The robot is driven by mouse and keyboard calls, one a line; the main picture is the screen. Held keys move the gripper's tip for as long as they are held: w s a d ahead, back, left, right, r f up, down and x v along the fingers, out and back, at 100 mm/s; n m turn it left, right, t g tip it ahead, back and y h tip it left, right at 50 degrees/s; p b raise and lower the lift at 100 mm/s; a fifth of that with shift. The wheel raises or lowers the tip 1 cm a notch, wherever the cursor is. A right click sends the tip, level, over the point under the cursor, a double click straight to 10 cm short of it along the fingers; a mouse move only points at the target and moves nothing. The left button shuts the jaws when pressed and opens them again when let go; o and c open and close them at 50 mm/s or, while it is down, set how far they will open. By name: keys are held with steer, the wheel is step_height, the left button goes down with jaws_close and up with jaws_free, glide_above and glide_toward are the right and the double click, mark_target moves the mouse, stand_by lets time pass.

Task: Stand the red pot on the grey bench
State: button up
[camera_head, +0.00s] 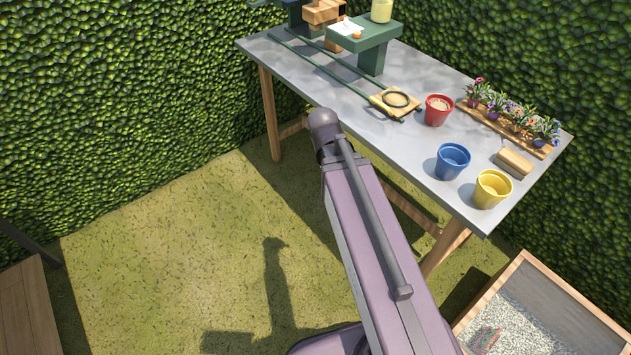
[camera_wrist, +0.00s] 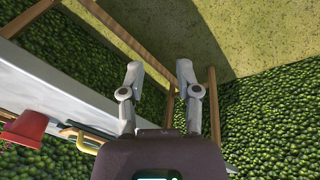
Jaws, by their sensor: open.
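The red pot (camera_head: 438,110) stands upright on the grey bench (camera_head: 400,142), right of the middle, with something pale inside it. In the wrist view, part of the red pot (camera_wrist: 27,129) shows at the left edge, beside the grey bench (camera_wrist: 50,97). My gripper (camera_wrist: 159,72) is open and empty, with its two fingers apart. It is off the bench's edge, with grass and hedge behind it, and apart from the pot. In the head view only my arm shows; the gripper cannot be made out there.
A blue pot (camera_head: 452,162) and a yellow pot (camera_head: 491,190) stand near the front right edge, by a wooden block (camera_head: 515,163). A flower row (camera_head: 510,117) lies behind. Left of the red pot are a wooden plate with a ring (camera_head: 396,100), green rails and a green stand (camera_head: 372,50).

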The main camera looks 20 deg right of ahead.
steer(key=s+a+n+y, duration=0.2)
steer(key=s+a+n, duration=0.1)
steer(key=a, duration=0.3)
steer(key=shift+s+f+g, duration=0.2)
steer(key=shift+s+g, duration=0.1)
steer(key=shift+g, duration=0.1)
